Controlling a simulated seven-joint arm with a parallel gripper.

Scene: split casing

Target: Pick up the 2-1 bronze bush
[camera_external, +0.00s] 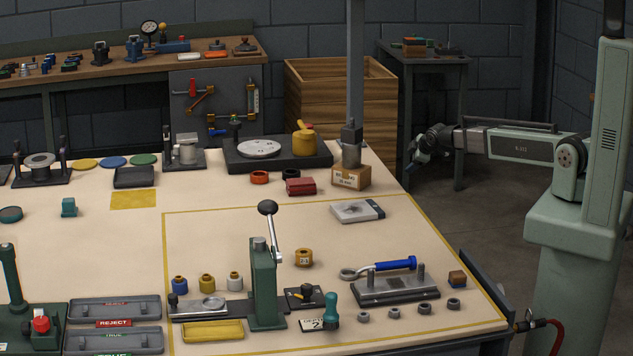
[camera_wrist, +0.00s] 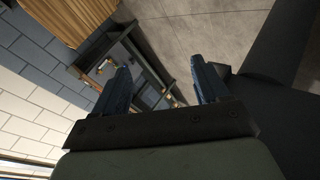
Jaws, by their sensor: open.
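The bronze bush (camera_external: 304,257) is a short gold-brown ring marked "2-1". It stands on the pale bench top, inside the yellow outline, just right of the green lever press (camera_external: 264,285). My gripper (camera_external: 416,170) is beyond the bench's right edge, far from the bush and above floor level. In the wrist view my gripper (camera_wrist: 160,85) has its two blue fingers spread apart with nothing between them. The bush does not show in the wrist view.
The press handle (camera_external: 270,225) rises left of the bush. A fixture with a blue-handled tool (camera_external: 395,264) lies right of it, and a black block (camera_external: 303,297) in front. Small coloured bushes (camera_external: 207,283) stand left of the press.

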